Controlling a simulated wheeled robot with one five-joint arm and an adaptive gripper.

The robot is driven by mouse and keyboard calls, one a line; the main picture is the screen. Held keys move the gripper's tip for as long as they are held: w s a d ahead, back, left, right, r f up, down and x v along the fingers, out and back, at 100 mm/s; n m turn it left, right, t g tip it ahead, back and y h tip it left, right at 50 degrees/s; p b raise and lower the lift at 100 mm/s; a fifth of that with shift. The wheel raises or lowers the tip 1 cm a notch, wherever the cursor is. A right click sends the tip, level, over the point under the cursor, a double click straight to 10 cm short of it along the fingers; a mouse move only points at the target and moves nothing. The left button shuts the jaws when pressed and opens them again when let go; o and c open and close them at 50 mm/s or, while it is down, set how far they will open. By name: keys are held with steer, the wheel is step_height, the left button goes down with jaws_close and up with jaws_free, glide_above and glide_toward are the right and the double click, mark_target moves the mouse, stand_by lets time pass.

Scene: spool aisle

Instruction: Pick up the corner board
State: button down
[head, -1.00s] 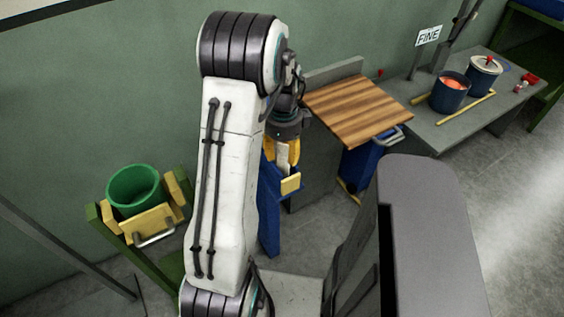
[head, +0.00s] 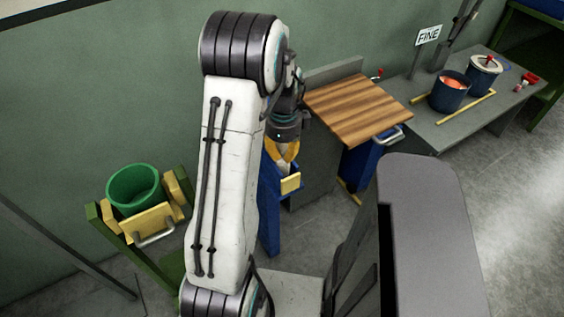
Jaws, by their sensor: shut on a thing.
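My gripper (head: 284,158), with yellow fingers, hangs down behind my white arm, above a blue stand (head: 269,228) that has a yellow block (head: 290,183) at its front. The fingers are closed on a small pale thing, taken to be the corner board (head: 283,167). Only a little of it shows between the fingers, just behind the yellow block. My arm and the stand hide the rest, so I cannot tell whether it touches the stand.
A green bucket (head: 134,188) sits in a yellow-sided green stand at left. Right of the gripper are a striped wooden board (head: 358,108) and a grey bench (head: 440,126) with two blue pots. A sign reading FINE (head: 429,35) stands behind.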

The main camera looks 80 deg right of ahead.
steer(key=shift+r, duration=0.15)
stand_by(0.3)
step_height(320, 180, up, 28)
steer(key=p, duration=0.2)
steer(key=shift+p, duration=0.4)
stand_by(0.3)
stand_by(0.5)
